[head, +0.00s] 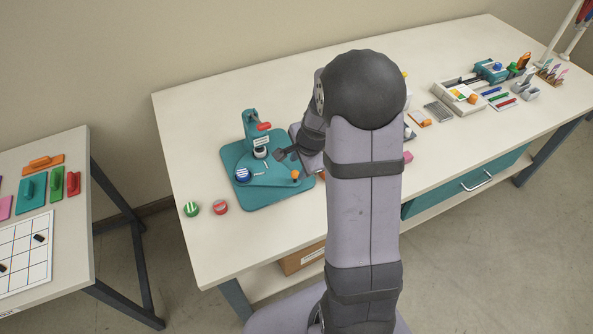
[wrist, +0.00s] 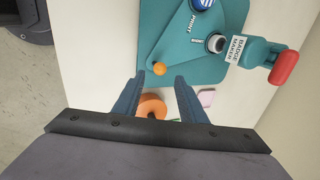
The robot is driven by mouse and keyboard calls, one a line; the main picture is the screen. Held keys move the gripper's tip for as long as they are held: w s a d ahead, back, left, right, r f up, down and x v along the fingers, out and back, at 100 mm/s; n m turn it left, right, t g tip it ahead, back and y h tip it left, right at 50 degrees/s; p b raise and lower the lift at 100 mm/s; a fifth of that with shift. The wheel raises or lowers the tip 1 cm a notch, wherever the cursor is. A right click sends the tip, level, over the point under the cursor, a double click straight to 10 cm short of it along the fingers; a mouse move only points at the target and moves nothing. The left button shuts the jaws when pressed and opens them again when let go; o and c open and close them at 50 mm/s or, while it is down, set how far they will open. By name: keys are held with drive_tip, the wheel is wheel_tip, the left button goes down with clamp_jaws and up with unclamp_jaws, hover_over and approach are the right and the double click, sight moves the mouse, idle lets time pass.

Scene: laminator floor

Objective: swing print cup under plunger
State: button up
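The teal badge maker (head: 258,196) stands on the table left of my arm, with a red handle (head: 264,126) on its column. The print cup (head: 243,175), blue and white, sits at the left of its swing plate. In the wrist view the cup (wrist: 203,5) is cut off by the top edge, near the PRINT label. The plunger (wrist: 216,43) is off to the right of the cup there. An orange knob (wrist: 159,69) stands at the plate's corner. My gripper (wrist: 160,78) is open and empty, its fingertips just short of the knob in the picture; contact cannot be told.
Green (head: 191,209) and red (head: 220,207) round pieces lie on the table left of the base. An orange ring-like object (wrist: 152,107) shows between my fingers, lower down. Trays and tools fill the table's far right. A second table (head: 75,215) stands at left.

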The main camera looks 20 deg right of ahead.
sight(296, 173)
drive_tip(key=shift+x, duration=2.8)
clamp_jaws()
